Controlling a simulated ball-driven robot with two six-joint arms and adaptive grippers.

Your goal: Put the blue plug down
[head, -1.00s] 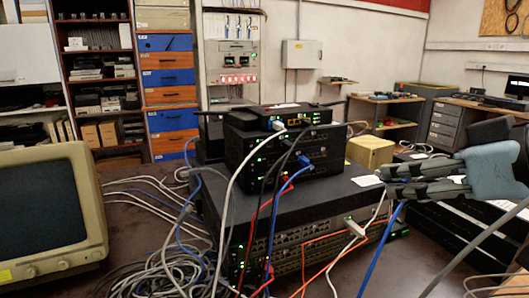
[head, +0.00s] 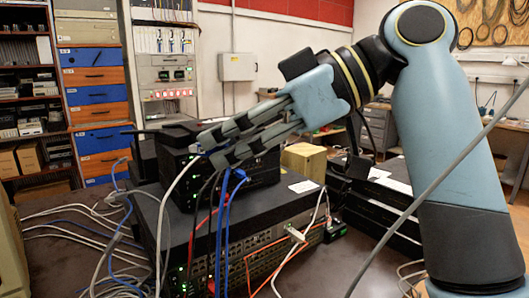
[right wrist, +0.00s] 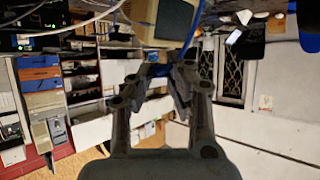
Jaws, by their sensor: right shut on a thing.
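My right gripper (head: 208,150) reaches in from the right and is shut, with its fingertips in front of the stacked network devices (head: 245,205). In the right wrist view a blue plug (right wrist: 158,70) shows between the fingertips (right wrist: 165,88). In the head view the fingers mostly hide this plug. Blue cables hang below the fingers at the front of the stack. Another blue plug (head: 239,174) shows just right of the fingertips at the upper device. I cannot tell whether the held plug touches the stack. My left gripper is not in view.
White, black, red and orange cables hang across the stack's front. A white plug (head: 296,234) is at the lower device. A grey cable (head: 440,190) crosses diagonally on the right. Loose cables cover the table at left.

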